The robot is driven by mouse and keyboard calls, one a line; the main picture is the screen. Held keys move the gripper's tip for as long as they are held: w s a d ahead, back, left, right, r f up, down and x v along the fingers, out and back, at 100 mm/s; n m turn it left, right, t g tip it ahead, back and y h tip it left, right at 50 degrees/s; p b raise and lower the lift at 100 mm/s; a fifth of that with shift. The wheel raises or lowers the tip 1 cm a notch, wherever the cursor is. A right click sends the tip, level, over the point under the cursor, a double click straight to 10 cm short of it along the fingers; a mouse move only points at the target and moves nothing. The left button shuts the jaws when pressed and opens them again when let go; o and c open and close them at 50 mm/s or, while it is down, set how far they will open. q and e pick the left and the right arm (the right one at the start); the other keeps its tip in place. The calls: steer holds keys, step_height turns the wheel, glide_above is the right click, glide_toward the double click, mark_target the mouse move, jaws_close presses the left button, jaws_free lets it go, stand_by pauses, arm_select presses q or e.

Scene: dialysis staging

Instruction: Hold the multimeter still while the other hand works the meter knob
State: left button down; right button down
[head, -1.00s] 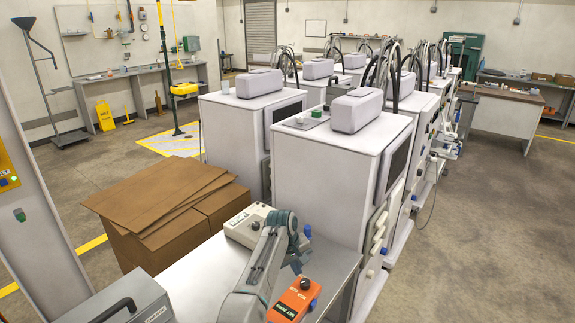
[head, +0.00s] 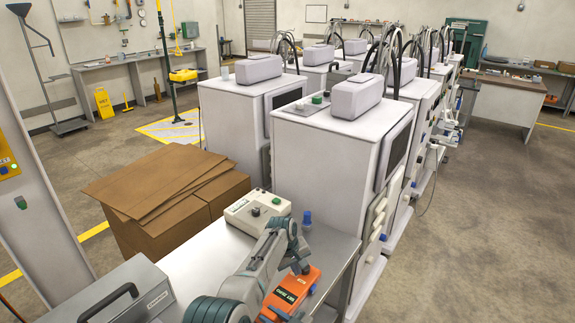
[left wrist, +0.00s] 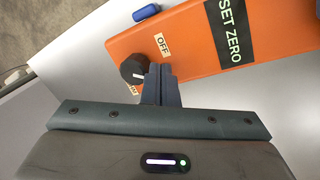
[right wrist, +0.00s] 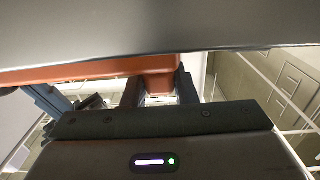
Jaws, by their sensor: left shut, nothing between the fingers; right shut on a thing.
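The orange multimeter (head: 296,284) lies at the table's front right, with "SET ZERO" and "OFF" labels. Its black meter knob (left wrist: 133,71) has a white mark and shows in the left wrist view; my left gripper hides it in the head view. My left gripper (head: 302,268) is over the meter's far end. In the left wrist view its fingers (left wrist: 157,78) are shut and empty, just right of the knob; I cannot tell whether they touch it. My right gripper (right wrist: 157,92) is shut on the orange meter's edge, seen from below in the right wrist view.
A cream instrument box (head: 257,210) and a blue-capped item (head: 307,219) stand farther back on the metal table (head: 205,262). A grey case (head: 122,296) is at the near left. Cardboard boxes (head: 165,190) and white dialysis machines (head: 335,150) stand beyond.

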arm_select(q)
steer(key=shift+w+d, duration=0.35)
steer(key=shift+d, duration=0.2)
stand_by(0.6)
steer(key=shift+s+a+r, duration=0.1)
steer(key=shift+s+a, duration=0.1)
steer(key=shift+a, duration=0.05)
steer(key=v, duration=0.4)
steer(key=d+v, duration=0.1)
steer(key=shift+w+a+r, duration=0.15)
steer(key=shift+w+r, duration=0.05)
steer(key=shift+r, duration=0.35)
steer(key=shift+a+f, duration=0.2)
steer(key=shift+f, duration=2.9)
